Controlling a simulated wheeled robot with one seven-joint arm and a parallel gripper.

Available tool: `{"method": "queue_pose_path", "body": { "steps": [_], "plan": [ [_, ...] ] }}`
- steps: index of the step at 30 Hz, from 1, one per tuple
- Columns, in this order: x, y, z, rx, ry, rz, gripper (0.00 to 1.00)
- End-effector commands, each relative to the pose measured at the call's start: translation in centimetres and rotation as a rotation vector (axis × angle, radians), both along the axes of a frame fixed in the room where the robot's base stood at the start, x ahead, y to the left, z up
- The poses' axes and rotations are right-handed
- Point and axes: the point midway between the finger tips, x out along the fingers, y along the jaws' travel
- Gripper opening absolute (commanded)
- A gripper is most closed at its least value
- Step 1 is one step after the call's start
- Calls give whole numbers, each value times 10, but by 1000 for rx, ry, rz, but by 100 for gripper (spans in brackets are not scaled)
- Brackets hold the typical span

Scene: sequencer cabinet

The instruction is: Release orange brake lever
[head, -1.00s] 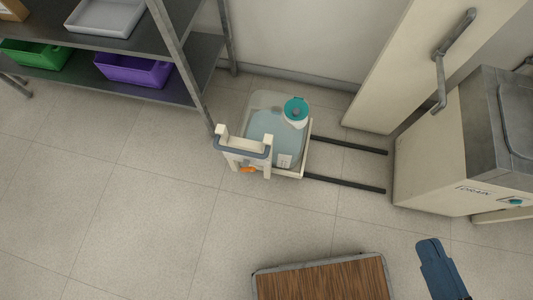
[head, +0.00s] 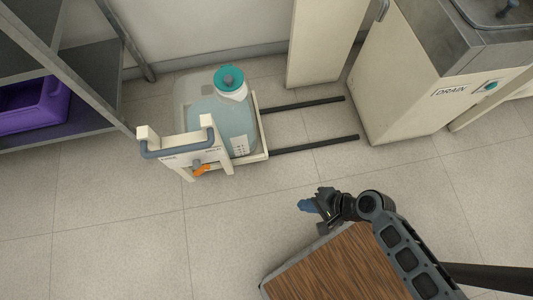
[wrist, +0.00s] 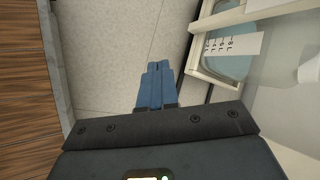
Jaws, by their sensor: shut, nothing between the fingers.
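The orange brake lever (head: 201,170) is low on the front of a cream cart (head: 262,157) with a grey push handle. The cart carries a large clear jug of bluish liquid (head: 236,122) with a teal cap. My gripper (head: 306,205) has blue fingers and is to the right of the lever and nearer to me, apart from the cart, over the floor. In the wrist view its fingers (wrist: 157,68) are together and empty. The cart's edge and jug show at the upper right there. The lever does not show in the wrist view.
Two dark floor rails (head: 315,143) run right from the cart to a cream cabinet marked DRAIN (head: 400,110). A grey shelf with a purple bin (head: 35,108) stands at left. My wood-topped base is at the bottom. Floor in front of the cart is clear.

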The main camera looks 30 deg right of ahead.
Motion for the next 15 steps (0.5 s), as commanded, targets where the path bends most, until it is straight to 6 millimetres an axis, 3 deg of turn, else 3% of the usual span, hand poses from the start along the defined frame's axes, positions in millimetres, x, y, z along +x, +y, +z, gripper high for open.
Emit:
{"method": "queue_pose_path", "body": {
  "steps": [1,6,10,15],
  "plan": [
    [20,6,-35,104,42,-34,0],
    [79,29,-73,496,199,-117,0],
    [126,37,-75,779,290,-136,0],
    [170,36,-60,1048,363,-116,0]
  ]
}}
